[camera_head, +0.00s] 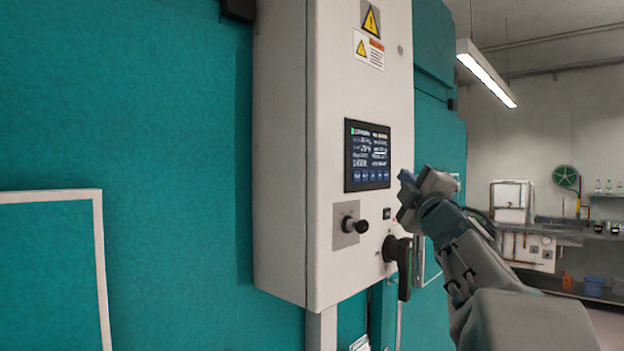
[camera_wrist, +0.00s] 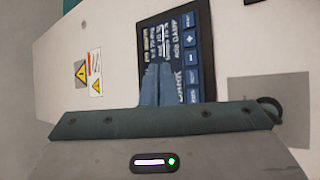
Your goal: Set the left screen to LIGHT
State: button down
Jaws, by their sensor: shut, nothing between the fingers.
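The screen (camera_head: 367,155) is a dark panel with lines of pale text and a row of blue buttons along its bottom. It is set in the front of a white control cabinet (camera_head: 330,265). In the wrist view the screen (camera_wrist: 203,45) appears turned on its side, with plus and minus buttons readable; the other text is too small or blurred to read surely. My gripper (camera_head: 404,178) is shut and empty, just right of the screen's lower right corner. In the wrist view its fingertips (camera_wrist: 157,68) overlap the screen; whether they touch it I cannot tell.
Below the screen are a black knob (camera_head: 352,224) on a grey plate, a small switch (camera_head: 386,213) and a black handle (camera_head: 400,262). Warning labels (camera_head: 369,35) are above. Teal chamber walls (camera_head: 150,120) flank the cabinet. A sink bench (camera_head: 560,232) stands far right.

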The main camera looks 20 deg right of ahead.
jog(key=w+a+b, duration=0.1)
jog(key=w+a, duration=0.1)
jog(key=w, duration=0.3)
jog(key=shift+w+a+b, duration=0.2)
jog(key=shift+w+b, duration=0.1)
jog(key=shift+w, duration=0.1)
dwell(1.8)
jog(key=shift+w+a, duration=0.15)
jog(key=shift+w, duration=0.1)
jog(key=shift+w+a+b, duration=0.1)
jog(key=shift+w+b, duration=0.2)
jog(key=shift+b, duration=0.1)
dwell(0.5)
jog(key=shift+s, duration=0.1)
jog(key=shift+s+d, duration=0.3)
jog(key=shift+s, duration=0.3)
jog(key=shift+s+d+p, duration=0.25)
jog(key=shift+s+d, duration=0.05)
jog(key=shift+s, duration=0.45)
jog(key=shift+s+d+p, duration=0.2)
jog(key=shift+s+d, duration=0.15)
jog(key=shift+s, duration=0.45)
jog(key=shift+s+d+p, duration=0.25)
jog(key=shift+s+d, duration=0.05)
jog(key=shift+s, duration=0.45)
